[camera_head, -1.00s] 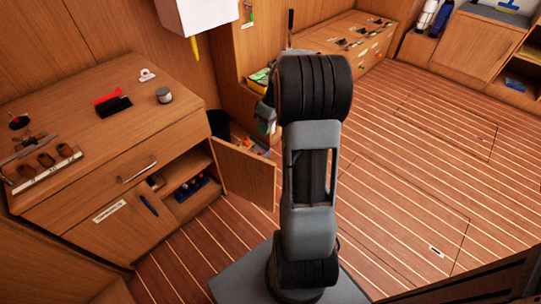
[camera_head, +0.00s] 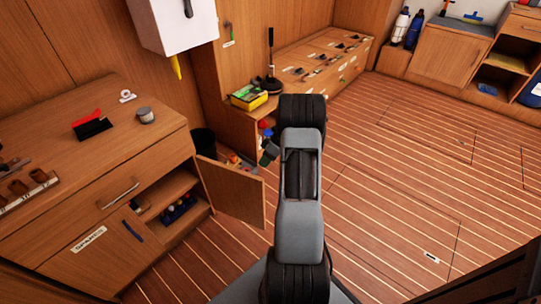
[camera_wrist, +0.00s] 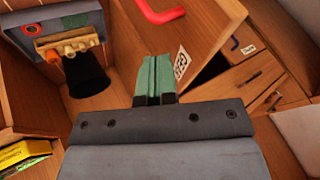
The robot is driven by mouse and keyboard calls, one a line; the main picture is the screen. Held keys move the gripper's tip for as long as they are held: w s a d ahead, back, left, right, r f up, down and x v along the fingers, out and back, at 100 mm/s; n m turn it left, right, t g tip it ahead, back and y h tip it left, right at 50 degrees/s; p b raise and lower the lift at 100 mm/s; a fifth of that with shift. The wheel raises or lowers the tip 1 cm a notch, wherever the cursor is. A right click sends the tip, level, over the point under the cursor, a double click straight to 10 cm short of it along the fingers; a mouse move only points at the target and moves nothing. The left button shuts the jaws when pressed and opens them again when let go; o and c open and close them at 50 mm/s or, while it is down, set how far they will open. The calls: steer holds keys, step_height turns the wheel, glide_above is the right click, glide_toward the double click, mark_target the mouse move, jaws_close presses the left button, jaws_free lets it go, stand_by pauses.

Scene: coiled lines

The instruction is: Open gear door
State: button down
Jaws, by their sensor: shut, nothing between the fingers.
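The gear door seems to be the wooden door (camera_head: 232,190) standing swung out from the right side of the low cabinet in the head view. Its inner face shows there, with the compartment beside it exposed. In the wrist view a wooden panel (camera_wrist: 195,25), apparently this door's outer face, bears a red handle (camera_wrist: 160,10) and a white label (camera_wrist: 182,62). My gripper (camera_wrist: 155,78) has its green fingertips together and empty. They appear in front of the panel, left of the label and below the handle. I cannot tell whether they touch it. The head view mostly hides the fingers.
A black bucket (camera_head: 204,143) stands behind the door. A yellow box (camera_head: 249,97) lies on the low bench to its right. The cabinet's other door (camera_head: 95,248) is closed, with a blue handle. Open plank floor (camera_head: 400,180) extends to the right.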

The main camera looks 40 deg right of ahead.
steer(key=shift+s+a+f+b, duration=0.15)
steer(key=shift+s+a+f, duration=0.1)
steer(key=shift+a, duration=0.5)
steer(key=shift+s+a+f+b, duration=0.2)
steer(key=shift+s+a, duration=0.1)
steer(key=shift+a, duration=0.5)
steer(key=shift+s+a+f+b, duration=0.15)
steer(key=shift+s+a, duration=0.1)
steer(key=shift+a, duration=0.5)
